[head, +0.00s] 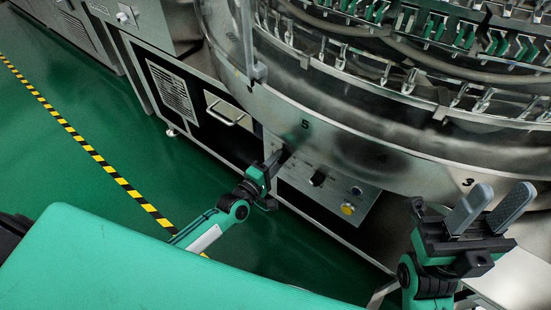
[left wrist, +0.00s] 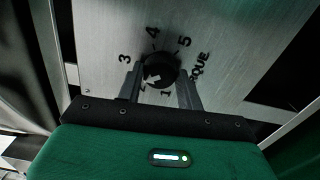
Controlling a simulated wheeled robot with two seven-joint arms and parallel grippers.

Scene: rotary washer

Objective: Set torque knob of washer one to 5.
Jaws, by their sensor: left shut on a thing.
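The torque knob (left wrist: 160,68) is black and round, on a brushed metal panel (left wrist: 215,30) with the numbers 1 to 5 around it and a partly hidden "TORQUE" label. A white mark shows on the knob's lower left side, toward the 2 and 3. My left gripper (left wrist: 160,84) is shut on the knob, one finger on each side. In the head view my left gripper (head: 275,160) reaches the washer's front panel (head: 328,190) and hides the knob. My right gripper (head: 489,208) is open and empty, its two grey fingers apart, at the lower right.
A second black knob (head: 317,179) and a yellow button (head: 348,209) sit right of my left gripper on the panel. The large round washer drum (head: 350,145) overhangs the panel. A drawer handle (head: 225,112) is to the left. Green floor (head: 60,160) is clear.

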